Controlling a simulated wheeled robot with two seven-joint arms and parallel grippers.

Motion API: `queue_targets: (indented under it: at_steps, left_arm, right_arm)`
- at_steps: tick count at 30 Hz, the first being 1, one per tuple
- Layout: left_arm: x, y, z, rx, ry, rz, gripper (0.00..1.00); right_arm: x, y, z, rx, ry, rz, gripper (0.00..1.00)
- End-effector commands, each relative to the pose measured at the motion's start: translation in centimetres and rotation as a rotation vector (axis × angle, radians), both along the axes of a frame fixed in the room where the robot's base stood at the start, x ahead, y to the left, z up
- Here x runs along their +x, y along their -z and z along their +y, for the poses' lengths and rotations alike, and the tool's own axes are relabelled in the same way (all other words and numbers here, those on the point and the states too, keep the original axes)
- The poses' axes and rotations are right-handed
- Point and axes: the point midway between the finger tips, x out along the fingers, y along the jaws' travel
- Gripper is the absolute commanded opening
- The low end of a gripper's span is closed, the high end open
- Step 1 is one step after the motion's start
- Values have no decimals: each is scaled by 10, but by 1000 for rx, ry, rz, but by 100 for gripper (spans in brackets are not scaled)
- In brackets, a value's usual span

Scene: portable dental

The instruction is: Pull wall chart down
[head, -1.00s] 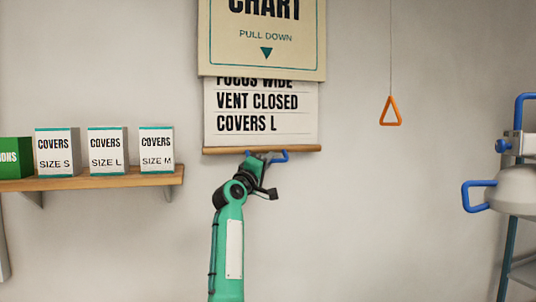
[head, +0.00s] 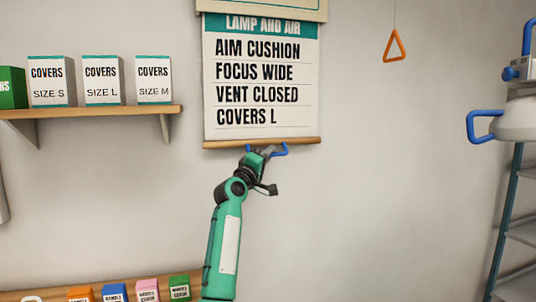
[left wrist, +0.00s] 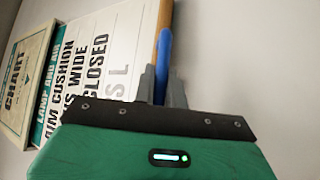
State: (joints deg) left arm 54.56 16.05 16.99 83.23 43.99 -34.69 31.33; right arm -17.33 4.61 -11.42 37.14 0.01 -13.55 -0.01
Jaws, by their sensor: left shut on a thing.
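The wall chart (head: 262,85) hangs unrolled on the wall below its cream cover (head: 268,8). It reads "LAMP AND AIR", "AIM CUSHION", "FOCUS WIDE", "VENT CLOSED", "COVERS L". A wooden rod (head: 262,142) runs along its lower edge, with a blue handle (head: 283,150) below. My left gripper (head: 265,151) is at the rod's middle, shut on the blue handle. In the left wrist view the grey fingers (left wrist: 162,85) close around the blue handle (left wrist: 164,58) next to the wooden rod (left wrist: 163,18). My right gripper is not in view.
A wooden shelf (head: 90,112) at the left holds boxes of covers in sizes S, L and M (head: 153,80). An orange triangle pull (head: 394,46) hangs to the right. A lamp with blue handles (head: 505,122) stands far right. Small coloured boxes (head: 147,290) line a lower ledge.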

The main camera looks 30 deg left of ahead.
Motion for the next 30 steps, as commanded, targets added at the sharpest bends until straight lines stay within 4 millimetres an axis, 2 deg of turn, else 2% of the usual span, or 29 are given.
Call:
queue_targets:
  at_steps: [6, 7, 10, 22, 27, 30]
  left_arm:
    - [0, 0, 0, 0, 1, 0, 0]
    - [0, 0, 0, 0, 1, 0, 16]
    - [0, 0, 0, 0, 0, 0, 34]
    - [-6, 3, 0, 2, -1, -1, 34]
    - [-28, 15, 1, 2, -2, 0, 34]
    - [-48, 24, 1, 3, -2, 0, 34]
  right_arm:
    - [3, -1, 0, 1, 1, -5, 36]
    - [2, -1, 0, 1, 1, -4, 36]
    - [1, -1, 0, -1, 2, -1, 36]
    - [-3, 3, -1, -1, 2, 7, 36]
    - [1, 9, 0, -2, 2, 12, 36]
    - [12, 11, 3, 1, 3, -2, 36]
